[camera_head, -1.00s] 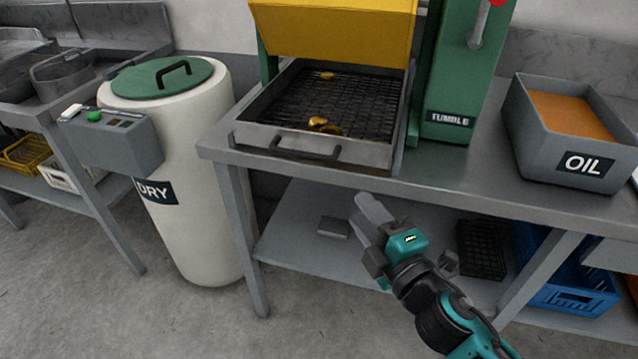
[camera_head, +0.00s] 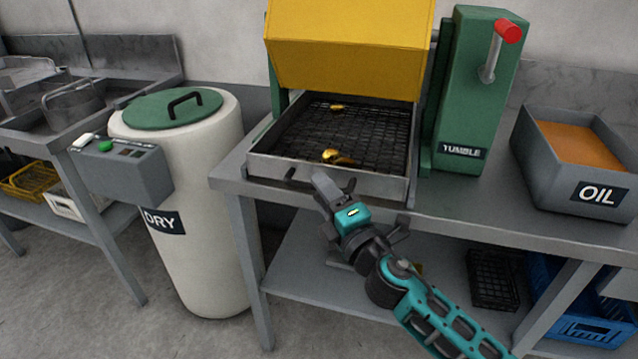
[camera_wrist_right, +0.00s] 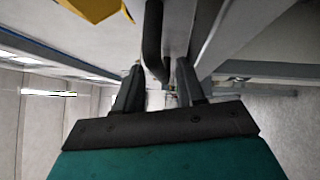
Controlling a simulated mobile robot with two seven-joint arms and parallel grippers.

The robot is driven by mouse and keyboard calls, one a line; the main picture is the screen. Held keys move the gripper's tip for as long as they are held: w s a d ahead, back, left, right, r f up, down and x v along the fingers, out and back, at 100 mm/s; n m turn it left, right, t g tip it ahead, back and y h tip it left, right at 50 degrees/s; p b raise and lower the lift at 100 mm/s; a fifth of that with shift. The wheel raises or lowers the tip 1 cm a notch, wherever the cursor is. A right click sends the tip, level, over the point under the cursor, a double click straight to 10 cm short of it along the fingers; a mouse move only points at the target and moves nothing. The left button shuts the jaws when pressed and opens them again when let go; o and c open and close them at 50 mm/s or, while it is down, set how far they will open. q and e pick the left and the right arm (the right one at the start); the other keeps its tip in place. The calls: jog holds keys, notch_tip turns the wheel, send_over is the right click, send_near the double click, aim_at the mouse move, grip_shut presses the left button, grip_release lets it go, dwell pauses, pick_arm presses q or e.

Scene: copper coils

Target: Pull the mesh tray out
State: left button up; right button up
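The mesh tray (camera_head: 385,182) sits on the bench under the raised yellow hood (camera_head: 345,50), with its grey front wall facing me. A few gold-coloured pieces (camera_head: 338,157) lie on its dark mesh. Its dark handle (camera_head: 290,173) is mostly hidden behind my right gripper in the head view. My right gripper (camera_head: 322,182) is at the tray's front, by the handle. In the right wrist view the fingers (camera_wrist_right: 158,88) are apart and the curved handle (camera_wrist_right: 153,40) shows between them; I cannot tell whether they touch it. My left gripper is not in view.
The green TUMBLE housing (camera_head: 475,90) with a red-knobbed lever stands right of the tray. A grey OIL bin (camera_head: 540,180) is further right on the bench (camera_head: 460,215). A white DRY drum (camera_head: 195,250) stands left. The floor in front is clear.

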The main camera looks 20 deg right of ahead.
jog(key=shift+x, duration=1)
jog(key=shift+c, duration=0.4)
grip_shut()
